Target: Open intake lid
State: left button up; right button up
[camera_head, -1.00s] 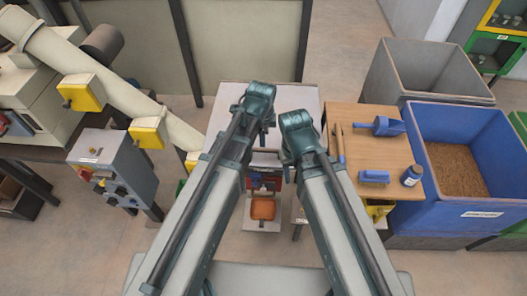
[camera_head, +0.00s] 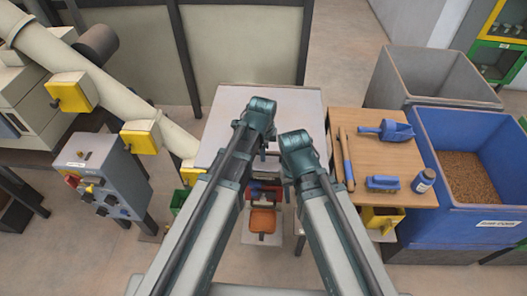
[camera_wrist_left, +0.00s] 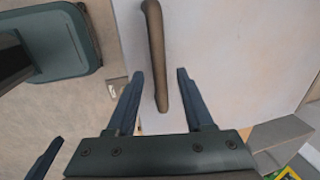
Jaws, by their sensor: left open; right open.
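A pale flat panel (camera_head: 220,115), which I take to be the intake lid, lies beyond and under my arms in the head view. In the left wrist view the pale panel (camera_wrist_left: 235,50) carries a brown bar handle (camera_wrist_left: 155,45). My left gripper (camera_wrist_left: 159,74) is open, its two fingers on either side of the handle's lower end; contact cannot be told. In the head view the left fingers are mostly hidden by my arm. My right gripper (camera_head: 288,183) is open beside the left one, its fingers partly hidden. The panel looks closed and flat.
A wooden bench (camera_head: 385,155) at right holds a blue scoop (camera_head: 395,131), a brush (camera_head: 382,183) and a jar (camera_head: 424,181). A blue bin (camera_head: 470,125) with grain and a grey bin (camera_head: 425,75) stand beyond. A grey control box (camera_head: 105,175) is at left.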

pick_arm(q)
grip_shut()
dwell(1.3)
